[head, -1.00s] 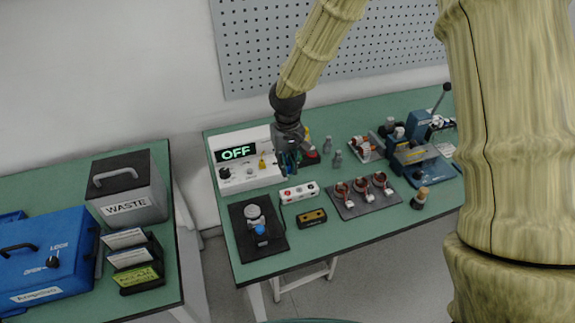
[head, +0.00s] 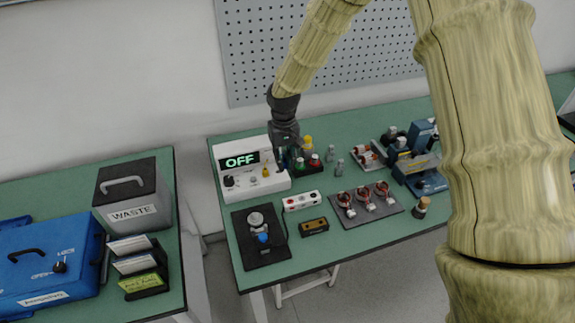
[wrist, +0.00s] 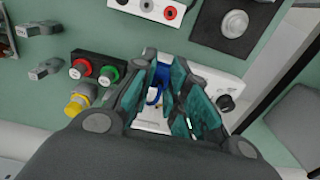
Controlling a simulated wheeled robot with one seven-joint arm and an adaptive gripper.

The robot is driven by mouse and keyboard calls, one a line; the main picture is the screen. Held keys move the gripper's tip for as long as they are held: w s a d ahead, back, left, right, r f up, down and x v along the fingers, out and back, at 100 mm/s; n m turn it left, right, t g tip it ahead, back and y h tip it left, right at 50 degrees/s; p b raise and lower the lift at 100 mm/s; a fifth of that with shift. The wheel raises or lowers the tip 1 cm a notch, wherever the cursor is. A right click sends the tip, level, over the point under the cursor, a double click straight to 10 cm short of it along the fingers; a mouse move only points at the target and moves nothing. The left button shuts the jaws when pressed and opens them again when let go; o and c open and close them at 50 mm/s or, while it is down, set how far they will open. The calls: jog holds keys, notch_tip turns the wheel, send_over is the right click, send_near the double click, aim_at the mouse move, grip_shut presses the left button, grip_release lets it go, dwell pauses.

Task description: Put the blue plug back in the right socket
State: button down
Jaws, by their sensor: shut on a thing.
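My gripper (head: 287,158) is at the right end of the white tester (head: 236,189), whose display reads OFF. In the wrist view, my gripper (wrist: 168,100) has its teal pads on either side of the blue plug (wrist: 155,91), which is shut between them. The white tester (wrist: 222,84) lies behind and to the right of the fingers there. The fingers hide the sockets beneath, so I cannot tell whether the plug touches one. A yellow plug (head: 265,171) stands at the tester's front.
A black block with red and green knobs (wrist: 95,70) is close to the fingers. A white socket strip (head: 302,201) lies in front of the tester. A black plate (head: 246,256) and a coil tray (head: 384,213) are nearby. Small grey parts stand to the right.

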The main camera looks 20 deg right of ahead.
jog(key=w, duration=0.6)
jog(key=shift+w+a+p, duration=0.2)
jog(key=shift+w+p, duration=0.1)
jog(key=shift+p, duration=0.1)
jog(key=shift+f, duration=0.25)
jog(key=shift+f+b, duration=1.05)
jog(key=shift+f, duration=1.75)
jog(key=shift+f, duration=1.15)
dwell(0.3)
jog(key=c, duration=1.3)
grip_release()
jog(key=shift+r, duration=0.15)
notch_tip(320, 180, up, 12)
jog(key=shift+f, duration=0.1)
